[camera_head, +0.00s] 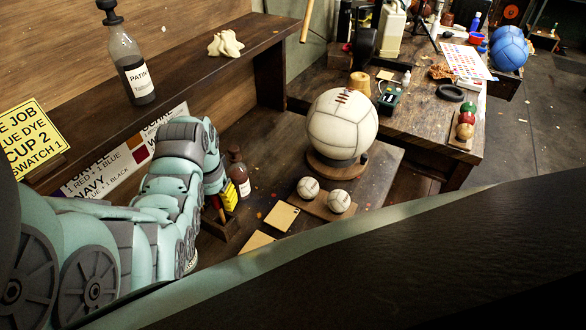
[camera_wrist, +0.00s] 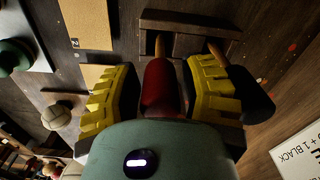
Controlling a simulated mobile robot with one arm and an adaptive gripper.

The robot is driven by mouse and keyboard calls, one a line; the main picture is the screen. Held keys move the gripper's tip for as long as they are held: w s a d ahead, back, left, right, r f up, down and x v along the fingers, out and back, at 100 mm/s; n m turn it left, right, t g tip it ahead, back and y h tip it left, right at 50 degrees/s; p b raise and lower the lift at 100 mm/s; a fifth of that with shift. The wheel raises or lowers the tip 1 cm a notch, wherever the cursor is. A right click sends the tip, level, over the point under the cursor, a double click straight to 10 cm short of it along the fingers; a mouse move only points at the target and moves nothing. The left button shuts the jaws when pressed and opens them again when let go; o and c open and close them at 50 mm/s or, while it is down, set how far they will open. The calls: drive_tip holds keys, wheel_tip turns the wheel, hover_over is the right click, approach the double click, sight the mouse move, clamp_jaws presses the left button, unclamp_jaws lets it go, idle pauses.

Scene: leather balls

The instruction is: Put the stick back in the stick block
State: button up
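My gripper (camera_wrist: 160,75) has yellow ribbed fingers, one on each side of a stick with a dark red end (camera_wrist: 160,85). Narrow dark gaps show between the stick and both fingers, so they look open around it. The stick's wooden shaft reaches the wooden stick block (camera_wrist: 190,21); how deep it sits I cannot tell. A second stick with a black end (camera_wrist: 250,97) stands to the right, beyond the right finger, its shaft also at the block. In the head view the block (camera_head: 219,229) is low on the bench, under my gripper (camera_head: 229,196), partly hidden by my arm.
A brown bottle (camera_head: 238,174) stands close behind my gripper. Swatch cards (camera_head: 282,217) lie to the right of the block. Two small balls (camera_head: 341,202) sit on a board, with a large white ball (camera_head: 342,123) on a stand behind. A shelf (camera_head: 190,65) runs above the bench.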

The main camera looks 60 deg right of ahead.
drive_tip(key=shift+o, duration=0.4)
drive_tip(key=shift+r, duration=0.75)
wheel_tip(320, 180, up, 10)
drive_tip(key=p, duration=0.6)
drive_tip(key=shift+a, duration=0.1)
drive_tip(key=shift+r+p, duration=0.3)
drive_tip(key=shift+r, duration=0.1)
